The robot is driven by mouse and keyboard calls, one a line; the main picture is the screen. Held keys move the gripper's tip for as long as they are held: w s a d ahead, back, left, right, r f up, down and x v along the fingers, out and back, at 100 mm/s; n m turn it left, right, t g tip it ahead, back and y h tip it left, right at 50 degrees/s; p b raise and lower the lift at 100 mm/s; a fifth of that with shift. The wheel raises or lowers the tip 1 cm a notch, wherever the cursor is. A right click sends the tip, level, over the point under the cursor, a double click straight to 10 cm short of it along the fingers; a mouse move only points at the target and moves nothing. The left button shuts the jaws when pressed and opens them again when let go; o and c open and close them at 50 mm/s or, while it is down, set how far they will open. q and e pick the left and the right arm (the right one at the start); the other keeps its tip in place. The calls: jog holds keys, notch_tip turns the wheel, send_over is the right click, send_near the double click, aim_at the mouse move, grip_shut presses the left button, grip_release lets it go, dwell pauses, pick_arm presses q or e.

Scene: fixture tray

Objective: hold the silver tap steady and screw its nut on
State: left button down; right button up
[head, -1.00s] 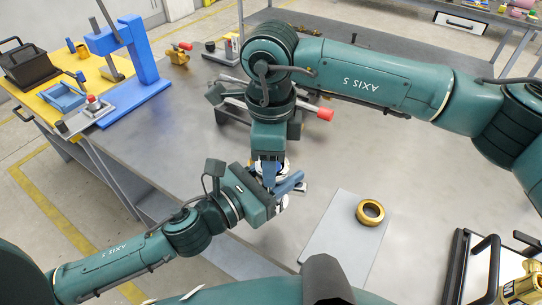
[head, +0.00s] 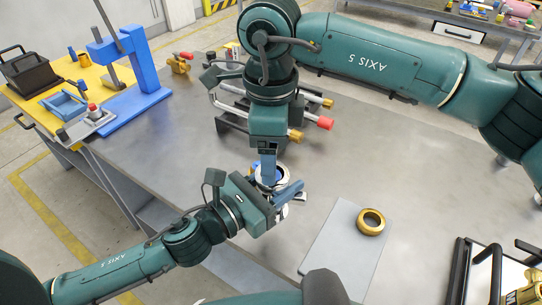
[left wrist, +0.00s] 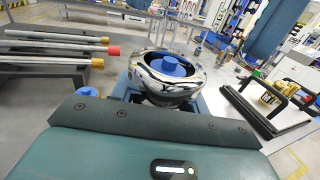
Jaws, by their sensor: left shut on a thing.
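My left gripper (head: 290,195) is shut on the silver tap (head: 284,211). In the left wrist view, a shiny round silver body (left wrist: 165,80) sits just beyond the jaw, with a blue round piece (left wrist: 168,65) in its middle. I cannot tell whether the blue piece is the nut. My right gripper (head: 268,180) points down from above, just behind the left one; in the left wrist view it is at the upper right (left wrist: 283,25). Its fingers appear apart from the silver body there. Whether they are open or shut is unclear.
A gold ring (head: 371,222) lies on a pale grey mat (head: 335,240) at right. Bars with red and yellow ends (head: 318,122) lie behind my grippers. A blue press (head: 130,60) stands back left. A black-handled tray (head: 485,270) is front right. The table's right middle is clear.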

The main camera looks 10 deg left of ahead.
jog(key=shift+c, duration=0.7)
jog(key=shift+w+r+n, duration=0.1)
jog(key=shift+r+n, duration=0.1)
jog(key=shift+n, duration=0.8)
jog(key=n, duration=0.3)
jog(key=r+n, duration=0.1)
jog(key=n, duration=0.2)
jog(key=shift+d+r, duration=0.1)
jog(key=n, duration=0.4)
jog(key=shift+r, duration=0.4)
jog(key=n, duration=0.4)
jog(key=shift+d+r+n, duration=0.1)
jog(key=shift+r+n, duration=0.3)
jog(key=shift+f, duration=4.05)
